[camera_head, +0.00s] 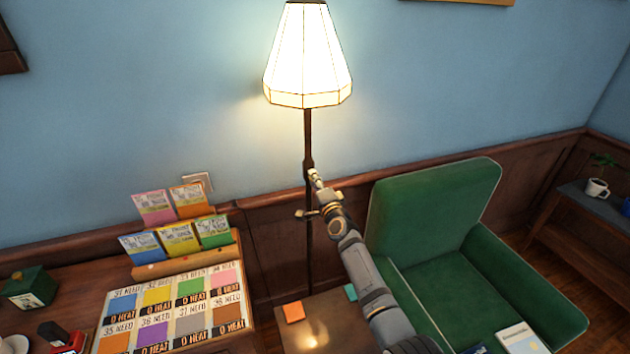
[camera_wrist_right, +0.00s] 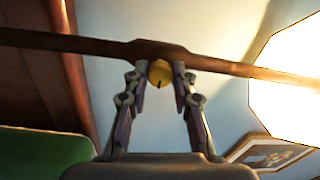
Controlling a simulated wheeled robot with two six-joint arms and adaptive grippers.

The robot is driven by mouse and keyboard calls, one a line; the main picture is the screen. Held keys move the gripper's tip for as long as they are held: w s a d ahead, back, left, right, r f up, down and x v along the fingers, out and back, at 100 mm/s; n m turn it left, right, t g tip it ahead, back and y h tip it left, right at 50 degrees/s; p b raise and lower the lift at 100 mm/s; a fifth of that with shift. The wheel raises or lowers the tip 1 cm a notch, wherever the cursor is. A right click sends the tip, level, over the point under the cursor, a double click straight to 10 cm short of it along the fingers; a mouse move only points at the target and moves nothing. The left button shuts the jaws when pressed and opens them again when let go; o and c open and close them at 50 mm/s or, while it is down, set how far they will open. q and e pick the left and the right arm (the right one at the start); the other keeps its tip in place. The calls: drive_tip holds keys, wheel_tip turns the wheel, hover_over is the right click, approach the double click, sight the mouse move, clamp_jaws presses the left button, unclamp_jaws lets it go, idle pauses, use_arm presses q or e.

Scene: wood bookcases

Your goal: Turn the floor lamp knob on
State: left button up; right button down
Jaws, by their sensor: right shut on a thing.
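The floor lamp has a white panelled shade (camera_head: 307,60) that glows brightly, on a thin dark pole (camera_head: 308,135). In the wrist view the pole (camera_wrist_right: 75,40) runs across the picture, with the lit shade (camera_wrist_right: 292,85) at the right. A round yellow knob (camera_wrist_right: 160,73) sits on the thicker part of the pole. My right gripper (camera_head: 314,177) reaches the pole below the shade. In the wrist view its fingers (camera_wrist_right: 160,85) are shut on the knob, one on each side. The knob is hard to make out in the head view. My left gripper is not in view.
A green armchair (camera_head: 440,230) stands right of the lamp, beside my right arm. A small table with an orange coaster (camera_head: 293,312) is below. A desk at the left holds coloured cards (camera_head: 178,238). A side table with a white mug (camera_head: 596,188) is at far right.

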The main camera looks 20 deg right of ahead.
idle(0.5)
drive_tip(key=c, duration=1.1)
unclamp_jaws()
drive_tip(key=s, duration=1.2)
drive_tip(key=shift+d+f, duration=0.2)
drive_tip(key=shift+f, duration=0.1)
